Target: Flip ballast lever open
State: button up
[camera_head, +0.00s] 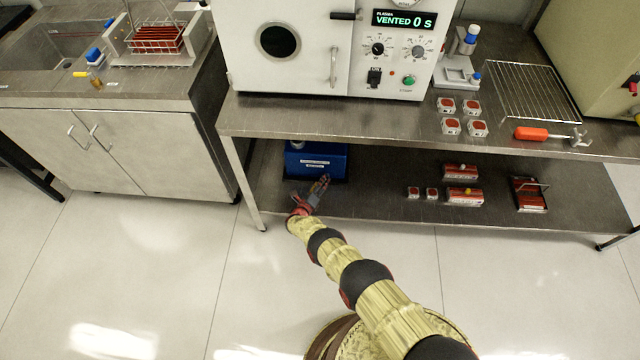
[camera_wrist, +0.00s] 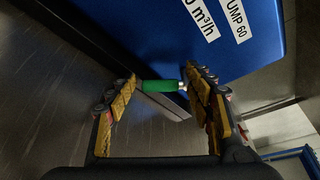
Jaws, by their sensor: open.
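The ballast lever shows in the wrist view as a short green handle (camera_wrist: 161,86) with a pale metal end at its right. It sticks out at the lower edge of the blue pump (camera_wrist: 240,55), which carries white labels. My gripper (camera_wrist: 160,90) is open, with one finger on each side of the green handle. The right finger is very close to the metal end; I cannot tell whether it touches. In the head view the blue pump (camera_head: 316,160) sits on the lower shelf, and my gripper (camera_head: 323,184) is at its front. The lever is not discernible there.
The lower shelf (camera_head: 375,190) holds several red-and-white boxes (camera_head: 463,195) to the right. The bench top (camera_head: 300,118) overhangs the pump, with a white plasma machine (camera_head: 300,60) on it. A table leg (camera_head: 245,190) stands left of the pump. The floor in front is clear.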

jog(key=shift+s+f, duration=0.1)
jog(key=shift+v, duration=3.9)
jog(key=shift+c, duration=0.3)
